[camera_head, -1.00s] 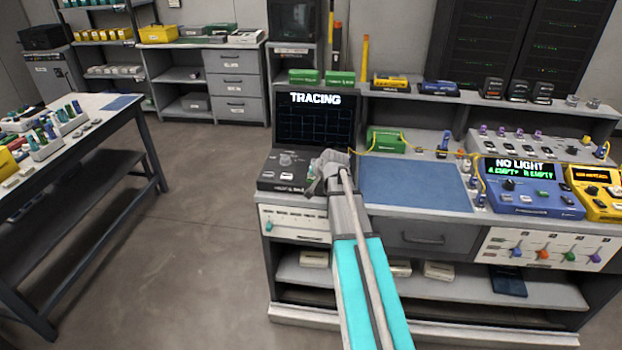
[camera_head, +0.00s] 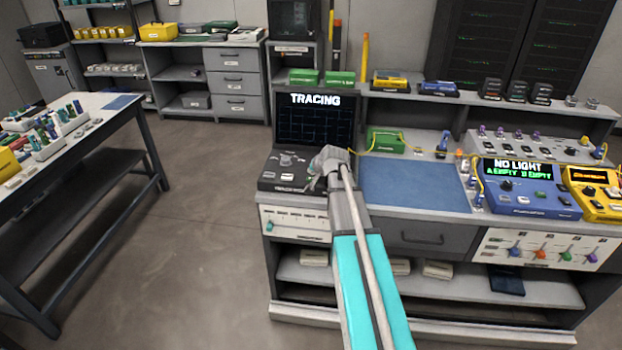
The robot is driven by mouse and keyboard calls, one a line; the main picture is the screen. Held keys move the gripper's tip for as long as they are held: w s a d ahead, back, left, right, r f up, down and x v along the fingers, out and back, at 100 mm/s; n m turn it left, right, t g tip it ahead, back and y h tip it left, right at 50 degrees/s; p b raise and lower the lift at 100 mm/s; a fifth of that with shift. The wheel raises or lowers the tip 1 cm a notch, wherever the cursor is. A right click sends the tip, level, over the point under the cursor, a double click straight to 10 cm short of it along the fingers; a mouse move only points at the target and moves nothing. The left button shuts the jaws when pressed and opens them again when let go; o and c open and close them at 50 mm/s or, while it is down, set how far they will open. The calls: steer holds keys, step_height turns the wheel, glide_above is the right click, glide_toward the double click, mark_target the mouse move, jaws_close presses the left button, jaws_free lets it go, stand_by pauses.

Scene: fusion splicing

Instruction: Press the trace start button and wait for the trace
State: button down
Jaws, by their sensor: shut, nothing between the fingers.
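The trace unit's dark screen (camera_head: 314,125) reads "TRACING" above a grid, with no curve that I can make out. Its black control panel (camera_head: 283,184) lies in front of the screen, with a knob and several light buttons. My gripper (camera_head: 318,180) is shut and empty at the right side of this panel. My wrist hides that part of the panel, and I cannot tell whether the fingertips touch a button.
A blue mat (camera_head: 415,185) lies bare on the bench to the right. Beyond it a blue splicer (camera_head: 527,190) reads "NO LIGHT", with a yellow device (camera_head: 592,190) beside it. A green box (camera_head: 386,141) with a yellow fibre stands behind the mat. Open floor lies left.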

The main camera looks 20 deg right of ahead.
mark_target(312, 179)
steer(key=shift+r+p, duration=2.2)
steer(key=shift+r, duration=0.2)
steer(key=shift+a, duration=0.1)
steer(key=s+a+f+n+g+p, duration=0.2)
steer(key=s+a+n+g, duration=0.6)
steer(key=s+a, duration=1.5)
steer(key=shift+s+f+n+g+p, duration=0.4)
steer(key=shift+s+g, duration=0.2)
steer(key=shift+s, duration=0.6)
stand_by(2.0)
